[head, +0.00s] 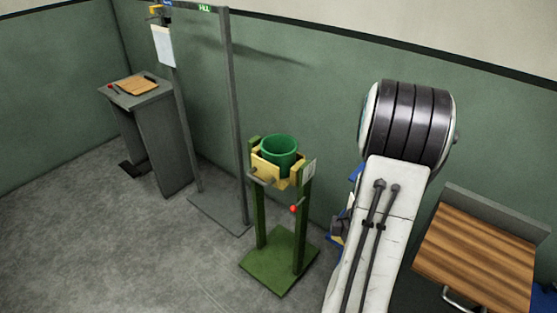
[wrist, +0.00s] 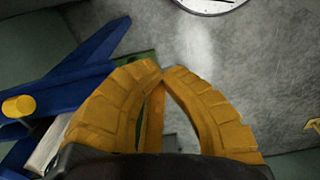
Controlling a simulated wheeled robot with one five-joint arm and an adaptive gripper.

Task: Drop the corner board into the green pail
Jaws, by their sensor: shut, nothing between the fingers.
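The green pail (head: 279,157) sits upright in a yellow cradle on a green stand, in the middle of the head view. My gripper (wrist: 162,74) shows in the wrist view with its two yellow fingers shut at the tips and nothing held. In the head view my arm hides most of the area around the gripper. I cannot pick out the corner board for certain in either view. A pale strip (wrist: 50,147) lies beside blue parts at the lower left of the wrist view, partly hidden; I cannot tell what it is.
A blue frame (wrist: 95,55) with a yellow peg (wrist: 17,106) is close left of my fingers. A grey pedestal (head: 155,140) and a grey gate frame (head: 234,120) stand left of the pail. A wood-topped table (head: 480,250) is at right.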

